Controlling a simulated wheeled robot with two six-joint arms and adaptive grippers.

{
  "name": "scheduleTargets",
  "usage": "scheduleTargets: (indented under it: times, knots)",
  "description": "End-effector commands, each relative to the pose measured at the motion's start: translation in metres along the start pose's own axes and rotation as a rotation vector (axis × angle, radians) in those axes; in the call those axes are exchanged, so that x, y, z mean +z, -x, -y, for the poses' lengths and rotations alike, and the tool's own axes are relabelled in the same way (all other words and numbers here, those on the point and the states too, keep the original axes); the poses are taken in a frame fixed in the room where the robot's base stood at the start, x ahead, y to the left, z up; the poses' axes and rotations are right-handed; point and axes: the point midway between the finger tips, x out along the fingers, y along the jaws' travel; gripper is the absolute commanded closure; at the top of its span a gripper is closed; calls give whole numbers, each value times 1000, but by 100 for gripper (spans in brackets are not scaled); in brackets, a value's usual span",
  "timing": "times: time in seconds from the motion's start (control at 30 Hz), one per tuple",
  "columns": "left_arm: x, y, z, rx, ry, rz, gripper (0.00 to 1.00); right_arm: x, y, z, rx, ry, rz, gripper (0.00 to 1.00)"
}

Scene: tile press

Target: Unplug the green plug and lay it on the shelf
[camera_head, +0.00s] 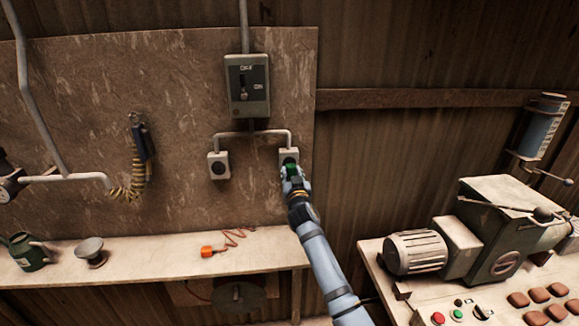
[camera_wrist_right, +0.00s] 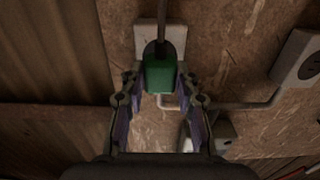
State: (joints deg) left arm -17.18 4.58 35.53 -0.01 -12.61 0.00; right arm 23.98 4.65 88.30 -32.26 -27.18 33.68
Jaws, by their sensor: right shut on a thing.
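The green plug (camera_head: 292,170) is at the right-hand wall socket (camera_head: 289,154), beneath the switch box. My right gripper (camera_head: 293,180) is shut on the plug, its arm reaching up from below. In the right wrist view the green plug (camera_wrist_right: 160,76) sits between the two fingers (camera_wrist_right: 160,88), against the pale socket plate (camera_wrist_right: 148,38), with a dark cord running from it. I cannot tell whether its pins are fully in the socket. The wooden shelf (camera_head: 150,258) runs along the wall at lower left. My left gripper is not in view.
An orange plug with a coiled cord (camera_head: 207,251) lies on the shelf. A green can (camera_head: 27,252) and a grey round-topped thing (camera_head: 90,250) stand farther left, with bare shelf between. A second socket (camera_head: 218,166) is left. A machine (camera_head: 500,235) stands on the right bench.

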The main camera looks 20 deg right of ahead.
Motion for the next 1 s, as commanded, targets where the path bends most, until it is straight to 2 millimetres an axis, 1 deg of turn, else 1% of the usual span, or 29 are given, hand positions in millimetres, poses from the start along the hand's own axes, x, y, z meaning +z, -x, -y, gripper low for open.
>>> scheduleTargets:
  times: [0.7,1.0]
  knots:
    - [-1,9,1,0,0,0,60,-1,29,0,-1,0,-2,100]
    - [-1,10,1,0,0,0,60,-1,34,0,0,0,-1,100]
